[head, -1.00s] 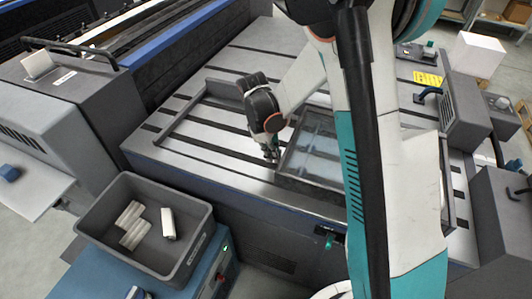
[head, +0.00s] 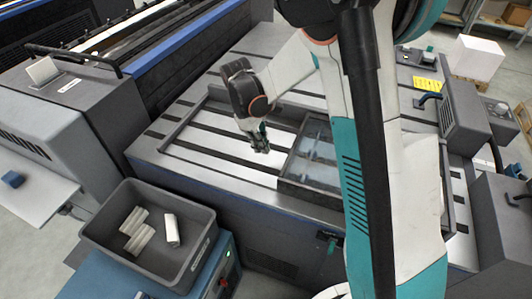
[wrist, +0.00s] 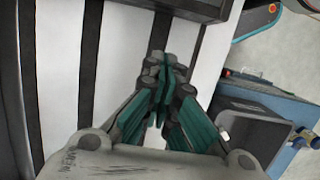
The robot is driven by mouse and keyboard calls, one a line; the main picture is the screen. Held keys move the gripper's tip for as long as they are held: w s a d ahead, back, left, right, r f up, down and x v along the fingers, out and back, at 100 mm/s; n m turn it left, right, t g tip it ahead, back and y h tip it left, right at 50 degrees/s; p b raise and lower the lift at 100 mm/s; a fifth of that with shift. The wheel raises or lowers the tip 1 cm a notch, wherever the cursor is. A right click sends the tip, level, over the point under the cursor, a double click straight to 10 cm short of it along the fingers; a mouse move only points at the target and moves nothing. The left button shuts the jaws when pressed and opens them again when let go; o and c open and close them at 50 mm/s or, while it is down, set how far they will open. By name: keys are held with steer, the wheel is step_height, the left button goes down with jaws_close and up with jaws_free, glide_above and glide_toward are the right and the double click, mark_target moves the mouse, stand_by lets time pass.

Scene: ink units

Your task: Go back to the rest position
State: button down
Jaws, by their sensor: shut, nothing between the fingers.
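My gripper (head: 260,139) hangs over the slotted metal bed of the machine, just left of a shallow dark-framed tray (head: 315,160). Its fingers are together with nothing between them. In the wrist view the gripper (wrist: 163,62) points at the striped bed, its green finger pads close together. My white and teal arm fills the right-centre of the head view and hides part of the bed behind it.
The bin also shows at the right in the wrist view (wrist: 246,136). A low raised frame (head: 172,135) edges the bed. A grey printer unit (head: 60,120) stands left.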

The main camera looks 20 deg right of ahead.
steer(key=shift+p+v, duration=0.5)
steer(key=shift+v, duration=1.65)
